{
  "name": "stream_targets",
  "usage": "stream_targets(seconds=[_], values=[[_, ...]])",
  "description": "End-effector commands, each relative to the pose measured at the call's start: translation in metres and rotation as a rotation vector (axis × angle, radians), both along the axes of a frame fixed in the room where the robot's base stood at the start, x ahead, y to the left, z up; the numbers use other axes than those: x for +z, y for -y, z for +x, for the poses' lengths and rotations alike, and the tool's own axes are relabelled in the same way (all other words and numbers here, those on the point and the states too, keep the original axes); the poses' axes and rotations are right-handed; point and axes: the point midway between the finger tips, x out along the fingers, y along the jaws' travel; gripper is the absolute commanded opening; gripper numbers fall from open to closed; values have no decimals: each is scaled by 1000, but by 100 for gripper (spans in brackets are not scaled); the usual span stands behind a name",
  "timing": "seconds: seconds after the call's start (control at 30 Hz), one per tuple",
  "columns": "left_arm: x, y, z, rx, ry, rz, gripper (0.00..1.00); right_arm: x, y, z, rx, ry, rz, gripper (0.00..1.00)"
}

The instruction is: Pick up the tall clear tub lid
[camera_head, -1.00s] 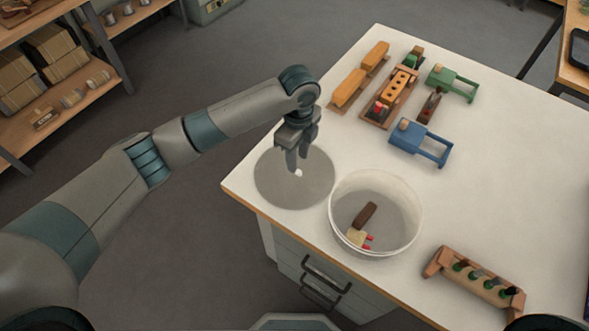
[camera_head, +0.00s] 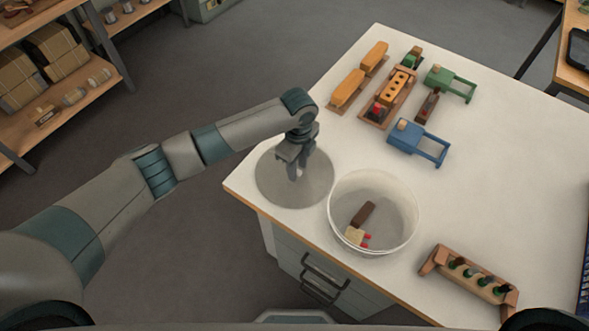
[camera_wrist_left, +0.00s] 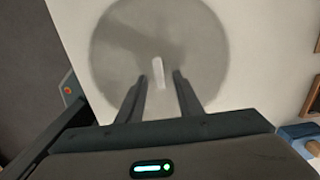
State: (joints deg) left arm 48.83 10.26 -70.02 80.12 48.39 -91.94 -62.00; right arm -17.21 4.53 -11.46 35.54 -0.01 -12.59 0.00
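The round clear lid (camera_head: 268,185) lies flat near the table's left corner and looks like a grey see-through disc. Its small white upright handle (camera_wrist_left: 158,70) shows at the middle of the lid (camera_wrist_left: 112,45) in the left wrist view. In the head view the fingers hide this handle. My left gripper (camera_head: 296,176) points down over the middle of the lid. Its two fingers are apart in the left wrist view (camera_wrist_left: 160,77), with the handle between and just beyond the tips. I cannot tell how high the tips are above the lid. My right gripper is not in view.
A white tub (camera_head: 412,233) holding a brown block and small pieces stands just right of the lid. A wooden rack (camera_head: 470,282) with green-topped pieces is near the front edge. Orange blocks, a blue frame (camera_head: 418,143) and a green frame (camera_head: 450,83) lie farther back.

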Motion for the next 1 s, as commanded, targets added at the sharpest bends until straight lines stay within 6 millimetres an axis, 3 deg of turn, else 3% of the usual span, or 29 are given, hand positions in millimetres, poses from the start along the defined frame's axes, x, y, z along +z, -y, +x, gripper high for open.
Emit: stream_targets(seconds=[0.37,0.5,0.53,1.0], values=[[0,0,0,0,0,0,33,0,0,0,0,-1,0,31],[0,0,0,0,0,0,2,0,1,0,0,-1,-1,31],[0,0,0,0,0,0,0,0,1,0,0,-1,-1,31],[7,0,1,-1,2,-1,0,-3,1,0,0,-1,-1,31]])
